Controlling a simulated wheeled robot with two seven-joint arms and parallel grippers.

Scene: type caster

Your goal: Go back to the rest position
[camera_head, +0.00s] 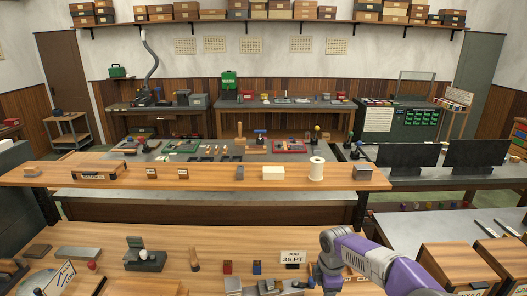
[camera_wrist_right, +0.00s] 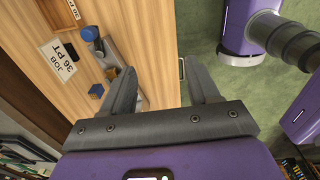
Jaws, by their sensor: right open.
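My right arm, purple and grey, enters the head view from the lower right and bends down over the front bench (camera_head: 210,262). My right gripper (camera_wrist_right: 161,72) shows in the right wrist view with its two grey fingers spread apart. Nothing is between the fingers; the bench edge and green floor show beyond them. A grey metal tool with a blue knob (camera_wrist_right: 90,34) lies on the bench to the left of the fingers in that view. My left gripper is in neither view.
Small red (camera_head: 228,267) and blue (camera_head: 257,267) blocks are nearby. A raised wooden shelf (camera_head: 220,178) crosses behind. Wooden boxes (camera_head: 455,262) stand at right.

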